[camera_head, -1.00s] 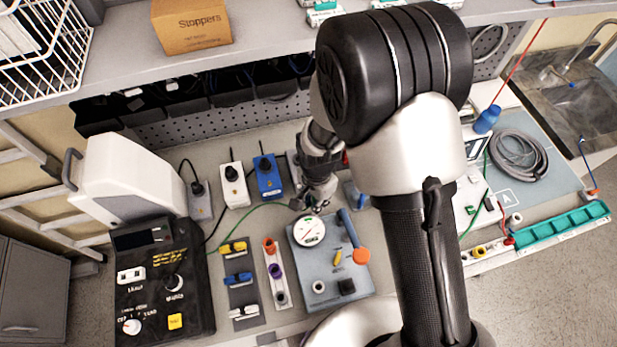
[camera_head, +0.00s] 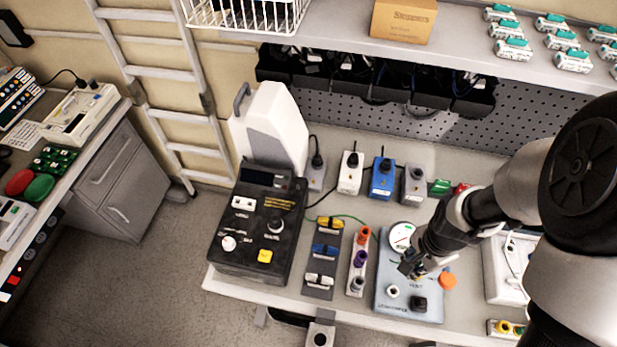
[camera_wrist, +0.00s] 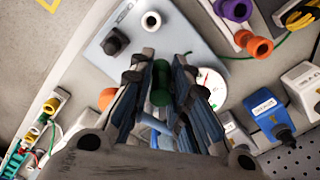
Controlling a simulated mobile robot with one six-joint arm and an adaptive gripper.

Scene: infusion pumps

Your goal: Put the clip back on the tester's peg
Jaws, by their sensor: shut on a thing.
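My gripper (camera_head: 412,268) is over the blue-grey gauge panel (camera_head: 390,308), just right of its round dial (camera_head: 401,237). In the wrist view my gripper (camera_wrist: 158,66) is shut on a dark green piece (camera_wrist: 160,82), seemingly the clip; the fingers hide much of it. I cannot tell how high the clip is above the panel. A green wire (camera_head: 350,217) runs from near the black tester box (camera_head: 225,251) toward the panel.
A black knob (camera_head: 419,303) and an orange cap (camera_head: 447,281) stand on the panel close to my gripper. A strip with coloured sockets (camera_head: 358,272) is left of it. Blue (camera_head: 382,180) and white (camera_head: 349,174) plug boxes stand behind. A shelf (camera_head: 470,56) overhangs the back.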

